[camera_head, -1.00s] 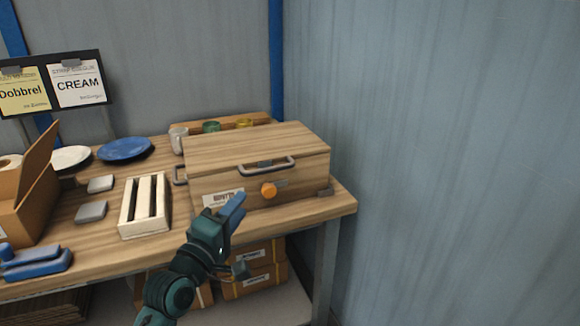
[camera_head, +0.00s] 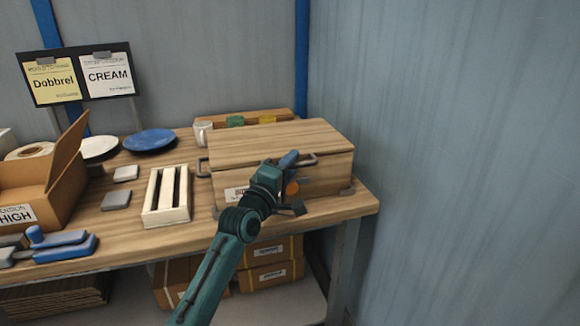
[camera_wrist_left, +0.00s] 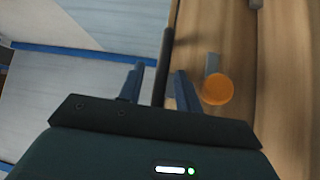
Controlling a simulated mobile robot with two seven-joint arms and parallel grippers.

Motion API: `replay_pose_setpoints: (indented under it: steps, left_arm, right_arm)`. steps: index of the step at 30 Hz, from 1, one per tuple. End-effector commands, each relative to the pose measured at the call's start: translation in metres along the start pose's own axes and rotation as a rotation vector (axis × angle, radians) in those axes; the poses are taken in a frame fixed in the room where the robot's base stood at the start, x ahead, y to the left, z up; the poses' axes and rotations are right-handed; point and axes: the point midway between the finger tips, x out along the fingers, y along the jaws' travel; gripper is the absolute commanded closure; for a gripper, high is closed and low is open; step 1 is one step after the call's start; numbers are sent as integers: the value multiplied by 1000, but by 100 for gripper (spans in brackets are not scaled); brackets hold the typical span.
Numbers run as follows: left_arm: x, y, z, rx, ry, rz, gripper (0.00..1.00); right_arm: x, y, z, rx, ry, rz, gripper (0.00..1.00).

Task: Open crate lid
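The wooden crate (camera_head: 230,180) stands on the right of the table with its flat lid (camera_head: 275,140) shut. A grey metal handle (camera_head: 312,161) is on the lid's front edge, and an orange knob (camera_head: 292,188) is on the front face below it. My left gripper (camera_head: 290,158) is at the handle and hides part of it. In the left wrist view its two fingers (camera_wrist_left: 158,88) are apart, and the dark handle bar (camera_wrist_left: 166,65) appears between them. The orange knob (camera_wrist_left: 217,92) shows right of the fingers. Whether the fingers touch the bar is unclear. My right gripper is not in view.
A white slatted rack (camera_head: 166,212) stands left of the crate. A cardboard box (camera_head: 45,190), a blue plate (camera_head: 149,140) and blue tools (camera_head: 62,243) are farther left. A wall (camera_head: 460,160) rises to the right.

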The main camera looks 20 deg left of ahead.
Motion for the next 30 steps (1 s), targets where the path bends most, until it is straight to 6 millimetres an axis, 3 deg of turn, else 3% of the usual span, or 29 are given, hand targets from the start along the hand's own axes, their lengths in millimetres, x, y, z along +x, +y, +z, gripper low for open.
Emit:
replay_pose_setpoints:
  steps: [8,21,30]
  left_arm:
    - [2,0,0,0,0,-1,66]
    - [1,0,0,0,0,-1,100]
    - [1,0,0,0,0,-1,100]
  right_arm:
    - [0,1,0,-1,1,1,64]
    - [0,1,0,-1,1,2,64]
    - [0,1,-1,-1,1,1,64]
